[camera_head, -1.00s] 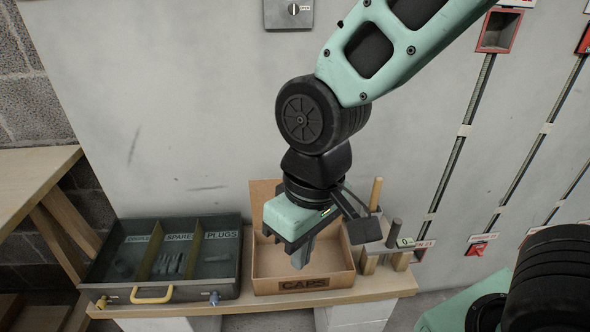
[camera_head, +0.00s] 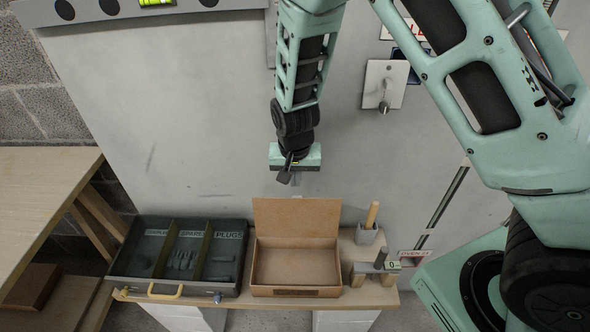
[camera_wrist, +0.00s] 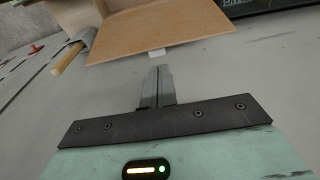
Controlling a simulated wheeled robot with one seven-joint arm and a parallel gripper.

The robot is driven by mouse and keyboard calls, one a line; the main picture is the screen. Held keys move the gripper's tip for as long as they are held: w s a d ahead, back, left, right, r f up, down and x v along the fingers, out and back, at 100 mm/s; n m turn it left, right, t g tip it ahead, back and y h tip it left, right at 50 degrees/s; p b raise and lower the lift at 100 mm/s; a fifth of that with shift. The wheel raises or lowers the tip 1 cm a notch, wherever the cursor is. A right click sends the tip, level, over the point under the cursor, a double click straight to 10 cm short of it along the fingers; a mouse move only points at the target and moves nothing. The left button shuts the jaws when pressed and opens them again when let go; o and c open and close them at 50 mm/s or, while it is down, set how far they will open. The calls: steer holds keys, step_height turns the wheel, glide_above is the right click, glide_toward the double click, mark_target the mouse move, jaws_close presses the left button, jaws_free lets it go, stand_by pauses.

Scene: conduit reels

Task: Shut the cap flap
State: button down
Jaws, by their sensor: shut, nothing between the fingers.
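The cardboard CAPS box (camera_head: 295,291) stands on the wooden bench, empty as far as I see. Its cap flap (camera_head: 297,222) stands raised along the back edge. My gripper (camera_head: 296,180) is above the flap's top edge, close to the wall, pointing down. In the wrist view the flap (camera_wrist: 165,28) fills the top middle, with a small pale tab (camera_wrist: 157,53) at its edge. The shut, empty fingers (camera_wrist: 160,70) point at that tab, with a small gap showing. I cannot tell exactly how far behind the flap they are.
A grey tray (camera_head: 230,288) with compartments is left of the box. A holder with a wooden handle (camera_head: 372,215) and a small stand (camera_head: 380,270) are to the right. The wall (camera_head: 190,120) is close behind my gripper. A switch plate (camera_head: 385,84) is on it.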

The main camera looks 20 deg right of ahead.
mark_target(295, 197)
steer(key=shift+w+d+f, duration=0.1)
steer(key=shift+w+f, duration=0.1)
steer(key=shift+f, duration=1.15)
steer(key=shift+w+d+f, duration=0.1)
steer(key=shift+w+f, duration=0.05)
steer(key=shift+f, duration=1.15)
steer(key=shift+s+a, duration=0.1)
